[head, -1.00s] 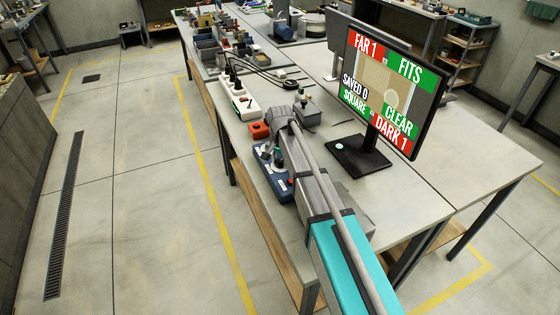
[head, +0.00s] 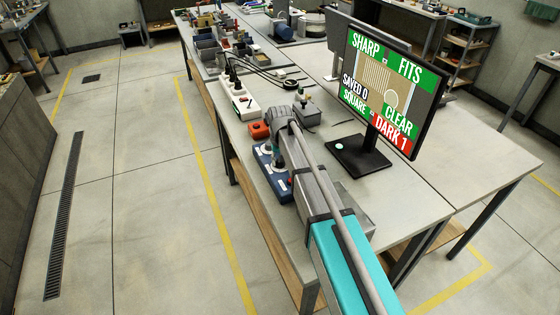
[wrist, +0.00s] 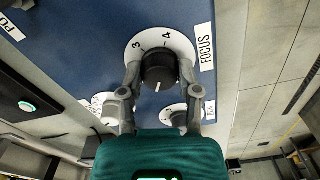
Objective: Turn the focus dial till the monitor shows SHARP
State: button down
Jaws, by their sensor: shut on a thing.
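The monitor (head: 392,85) stands on the bench in the head view. It reads SHARP at top left in green, FITS, CLEAR and SQUARE in green, DARK 1 in red, and SAVED 0. The focus dial (wrist: 159,71) is a black knob on a white numbered plate, labelled FOCUS, in the wrist view. My gripper (wrist: 158,85) has its two fingers on either side of the knob, shut on it. The blue control box (head: 272,181) carries the dial in the head view, where my arm partly hides it.
Two more dials with white plates, one at lower left (wrist: 105,108) and one at lower right (wrist: 175,115), sit close to my fingers. A red-orange block (head: 259,130) and a white power strip (head: 240,102) lie behind the control box.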

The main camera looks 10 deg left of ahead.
jog(key=shift+c, duration=1.5)
grip_release()
jog(key=shift+m, duration=0.5)
